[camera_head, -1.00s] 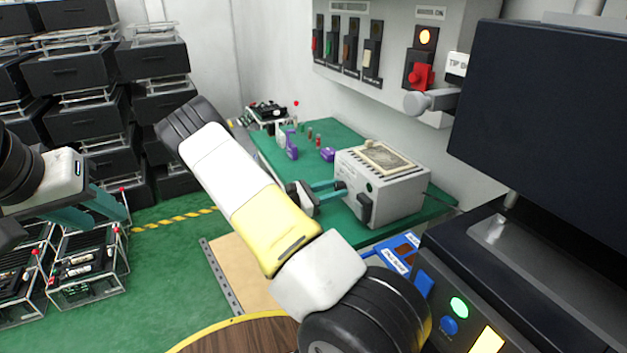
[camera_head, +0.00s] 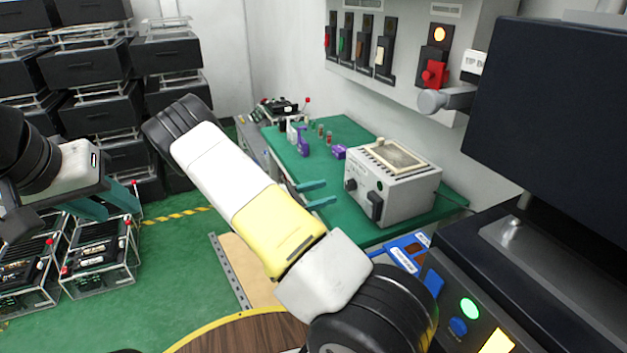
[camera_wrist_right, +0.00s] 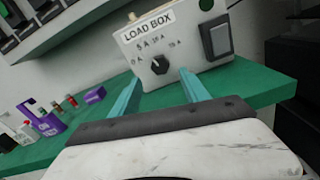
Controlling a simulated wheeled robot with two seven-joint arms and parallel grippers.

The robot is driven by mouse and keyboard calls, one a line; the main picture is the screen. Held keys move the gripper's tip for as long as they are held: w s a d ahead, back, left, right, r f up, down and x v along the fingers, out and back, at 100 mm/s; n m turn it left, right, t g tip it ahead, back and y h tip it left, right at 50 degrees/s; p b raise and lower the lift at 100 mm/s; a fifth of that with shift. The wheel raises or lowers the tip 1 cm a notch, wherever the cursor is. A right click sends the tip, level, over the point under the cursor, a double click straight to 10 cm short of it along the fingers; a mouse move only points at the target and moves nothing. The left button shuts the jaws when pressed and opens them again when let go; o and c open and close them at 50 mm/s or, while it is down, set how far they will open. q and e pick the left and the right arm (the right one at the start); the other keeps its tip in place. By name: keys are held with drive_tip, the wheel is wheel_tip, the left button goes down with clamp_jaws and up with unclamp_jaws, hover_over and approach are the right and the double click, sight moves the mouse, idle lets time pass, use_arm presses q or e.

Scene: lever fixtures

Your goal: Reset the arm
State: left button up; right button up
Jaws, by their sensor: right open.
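The load box (camera_head: 390,188), a grey box with a front dial and a dark switch, stands on the green bench (camera_head: 345,228). My right gripper (camera_head: 331,192) is open and empty, left of the load box and apart from it. In the right wrist view the two teal fingers (camera_wrist_right: 158,88) point at the load box front (camera_wrist_right: 172,45), with the black dial (camera_wrist_right: 160,64) between them and beyond their tips. The dark switch (camera_wrist_right: 215,37) is right of the dial. My left gripper (camera_head: 112,205) is at the far left, its teal fingers apart, above wire racks.
A wall panel (camera_head: 385,45) carries several switches, a red knob (camera_head: 434,73) and an orange lamp. A dark monitor (camera_head: 550,100) and lit console (camera_head: 470,315) fill the right. Small purple items (camera_head: 303,142) stand on the bench. Dark bins (camera_head: 95,80) are stacked at left.

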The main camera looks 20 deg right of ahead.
drive_tip(key=shift+a, duration=0.15)
drive_tip(key=shift+s+r+m+g+y, duration=0.3)
drive_tip(key=shift+s+m+g, duration=0.05)
drive_tip(key=shift+m+g, duration=0.15)
drive_tip(key=s+r+m+g+y, duration=0.1)
drive_tip(key=s, duration=0.1)
drive_tip(key=s+r+m+g+y, duration=0.1)
drive_tip(key=s+m+y, duration=0.1)
drive_tip(key=s+r+m+g+y, duration=0.1)
drive_tip(key=s+m+y, duration=0.1)
drive_tip(key=shift+s+r, duration=0.15)
drive_tip(key=shift+r, duration=0.15)
drive_tip(key=s+a+r+m+t+y, duration=0.4)
drive_tip(key=s+a+r+y, duration=0.3)
drive_tip(key=r, duration=0.3)
drive_tip(key=s+a+r+m+t+y, duration=0.4)
drive_tip(key=s+a+r+m+y, duration=0.2)
drive_tip(key=s+r, duration=0.4)
drive_tip(key=shift+s+a+r+t+y, duration=0.3)
drive_tip(key=shift+a+r+y, duration=0.3)
drive_tip(key=shift+y, duration=0.2)
